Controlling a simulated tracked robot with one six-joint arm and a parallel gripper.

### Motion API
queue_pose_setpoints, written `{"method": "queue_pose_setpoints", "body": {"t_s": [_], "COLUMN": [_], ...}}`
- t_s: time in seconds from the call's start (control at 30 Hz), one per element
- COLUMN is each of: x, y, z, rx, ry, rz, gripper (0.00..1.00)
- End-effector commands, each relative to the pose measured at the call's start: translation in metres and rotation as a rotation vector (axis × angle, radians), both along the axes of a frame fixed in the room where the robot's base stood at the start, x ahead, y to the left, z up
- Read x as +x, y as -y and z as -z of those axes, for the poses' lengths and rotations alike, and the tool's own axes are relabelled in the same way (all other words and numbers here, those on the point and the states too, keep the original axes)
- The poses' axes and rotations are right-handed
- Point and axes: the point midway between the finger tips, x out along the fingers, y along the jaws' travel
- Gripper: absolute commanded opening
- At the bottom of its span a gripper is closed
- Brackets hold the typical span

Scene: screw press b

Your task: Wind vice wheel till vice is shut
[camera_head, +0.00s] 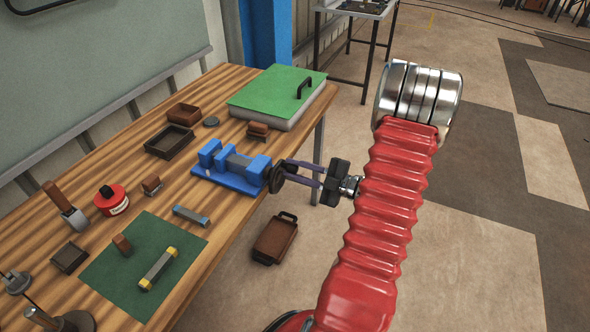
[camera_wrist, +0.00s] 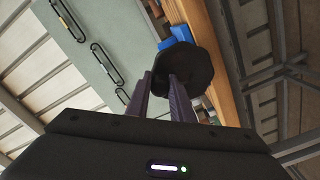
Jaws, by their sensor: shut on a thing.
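The exact grip point on the wheel is partly hidden.
The wooden bench (camera_head: 185,225) carries a green-lidded box (camera_head: 275,92), a dark tray (camera_head: 169,141), a red tin (camera_head: 110,199) and a green mat (camera_head: 118,278). A brown case (camera_head: 275,238) lies on the floor below the vice. The floor on the right is open.

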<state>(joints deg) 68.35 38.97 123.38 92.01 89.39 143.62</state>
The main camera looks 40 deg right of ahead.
Motion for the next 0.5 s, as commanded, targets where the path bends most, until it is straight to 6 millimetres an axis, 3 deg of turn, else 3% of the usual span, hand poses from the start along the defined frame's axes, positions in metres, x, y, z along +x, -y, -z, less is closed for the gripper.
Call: {"method": "queue_pose_setpoints", "body": {"t_s": [0.5], "x": [-0.0009], "y": [-0.0011], "z": [0.0048], "rx": [0.047], "ry": [-0.024], "rz": [-0.004], "gripper": [0.0]}}
